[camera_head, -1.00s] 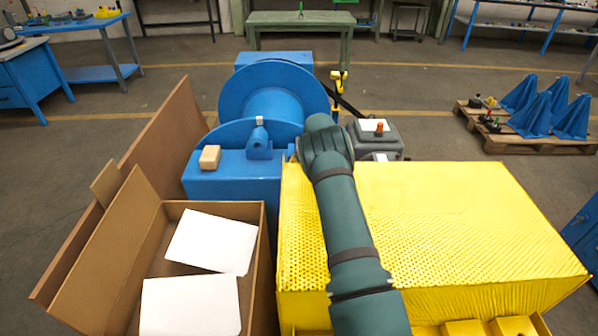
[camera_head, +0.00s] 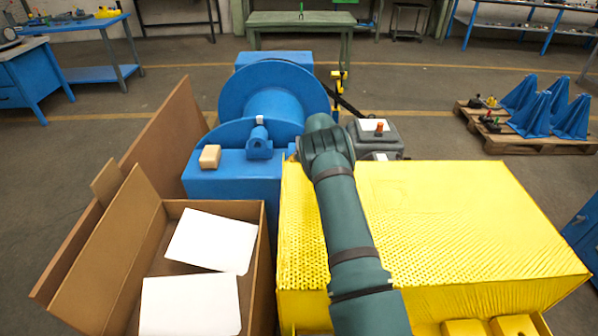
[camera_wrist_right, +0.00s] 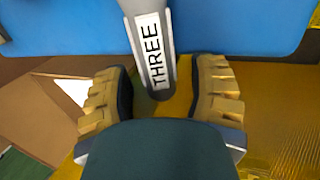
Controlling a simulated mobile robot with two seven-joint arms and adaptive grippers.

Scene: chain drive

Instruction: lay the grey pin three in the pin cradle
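The grey pin three (camera_wrist_right: 153,50), with a white label reading THREE, comes down from the top edge in the right wrist view. My right gripper (camera_wrist_right: 162,88) has its two fingers apart, one on each side of the pin's lower end. Gaps show between the pin and the finger pads, so I see no grip on it. In the head view my right arm reaches to the blue machine, and its gripper and the pin are hidden. I cannot make out the pin cradle for certain. My left gripper is out of view.
The blue machine (camera_head: 232,180) with a large drum stands ahead, a tan block (camera_head: 210,157) on its ledge. A perforated yellow cover (camera_head: 470,215) lies under and right of my arm. An open brown box (camera_head: 258,240) with white sheets stands left. A grey housing (camera_head: 385,138) is close on the right.

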